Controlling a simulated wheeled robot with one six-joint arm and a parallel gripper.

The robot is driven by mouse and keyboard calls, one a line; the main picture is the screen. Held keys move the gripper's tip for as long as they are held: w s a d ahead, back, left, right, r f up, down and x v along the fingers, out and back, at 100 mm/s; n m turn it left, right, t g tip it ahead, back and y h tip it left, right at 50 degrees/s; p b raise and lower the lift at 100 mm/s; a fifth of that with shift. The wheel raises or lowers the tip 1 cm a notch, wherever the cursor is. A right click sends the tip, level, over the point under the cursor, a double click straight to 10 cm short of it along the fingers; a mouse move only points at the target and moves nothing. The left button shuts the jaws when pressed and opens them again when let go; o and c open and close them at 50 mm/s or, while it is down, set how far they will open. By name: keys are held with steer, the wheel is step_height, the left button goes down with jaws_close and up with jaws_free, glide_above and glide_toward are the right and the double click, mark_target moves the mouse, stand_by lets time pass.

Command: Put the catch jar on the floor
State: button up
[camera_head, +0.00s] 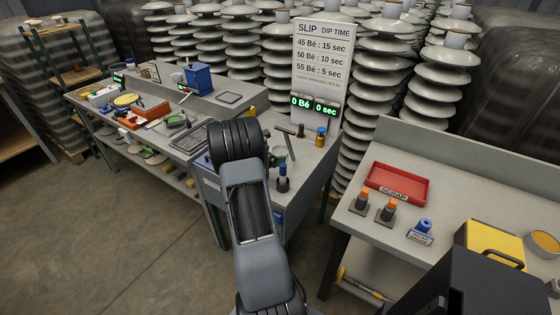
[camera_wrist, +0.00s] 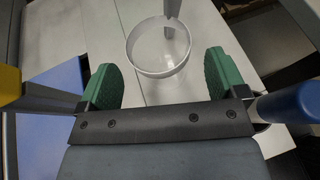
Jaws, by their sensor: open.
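The catch jar, a round clear-walled cup (camera_wrist: 158,62), stands on the light grey bench top in the wrist view, with a grey upright piece at its far rim. My gripper (camera_wrist: 161,78) is open, its green-padded fingers on the left and right of the jar's near side. I cannot tell whether either pad touches it. In the head view my arm reaches to the bench end, and the jar cannot be made out clearly there. The concrete floor (camera_head: 140,225) is bare at the left.
A long grey bench (camera_head: 312,165) carries tools, an orange tray (camera_head: 152,115) and a slip sign (camera_head: 322,70). A second bench at right holds a red scrap tray (camera_head: 397,183) and a yellow box (camera_head: 490,245). Insulator stacks (camera_head: 375,100) stand behind. Floor shows between the benches.

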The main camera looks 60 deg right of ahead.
mark_target(279, 153)
steer(key=shift+x, duration=2)
steer(key=shift+w, duration=0.1)
steer(key=c, duration=1.1)
